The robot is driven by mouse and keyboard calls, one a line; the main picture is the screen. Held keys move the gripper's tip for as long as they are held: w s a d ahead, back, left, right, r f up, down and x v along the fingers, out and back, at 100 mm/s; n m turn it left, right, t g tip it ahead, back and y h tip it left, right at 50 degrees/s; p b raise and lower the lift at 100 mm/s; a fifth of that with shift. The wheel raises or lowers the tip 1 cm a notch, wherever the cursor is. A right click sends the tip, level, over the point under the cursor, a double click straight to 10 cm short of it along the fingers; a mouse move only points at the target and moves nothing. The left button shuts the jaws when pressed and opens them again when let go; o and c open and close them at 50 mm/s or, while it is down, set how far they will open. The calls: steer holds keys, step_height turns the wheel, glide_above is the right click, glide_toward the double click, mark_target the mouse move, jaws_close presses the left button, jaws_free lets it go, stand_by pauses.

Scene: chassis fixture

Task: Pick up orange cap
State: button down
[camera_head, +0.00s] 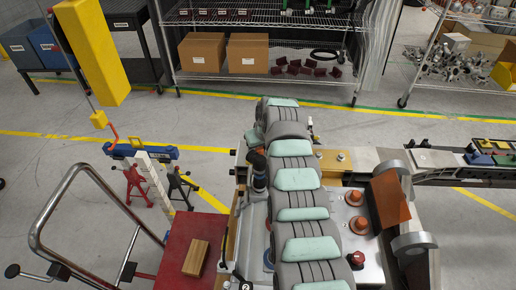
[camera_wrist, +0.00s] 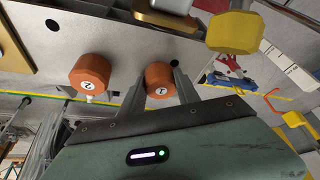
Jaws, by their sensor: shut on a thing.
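In the wrist view, an orange cap (camera_wrist: 160,78) with a round white label stands between the two fingers of my gripper (camera_wrist: 156,88). The gripper is shut on this cap. A second orange cap (camera_wrist: 91,74) stands apart to its left, on the light metal plate (camera_wrist: 100,28). The head view shows an orange cap (camera_head: 353,196) and another orange cap (camera_head: 359,225) on the plate right of my arm. I cannot tell which caps match across the views. The gripper fingers are hidden in the head view.
A dark red knob (camera_head: 357,259) and a tilted brown panel (camera_head: 389,199) are right of my arm. A yellow block (camera_wrist: 235,31) appears near the gripper in the wrist view. A red table (camera_head: 180,244) with a wooden block (camera_head: 196,258) stands at lower left.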

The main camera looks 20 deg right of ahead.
step_height(320, 180, up, 20)
steer(key=p, duration=0.2)
stand_by(0.4)
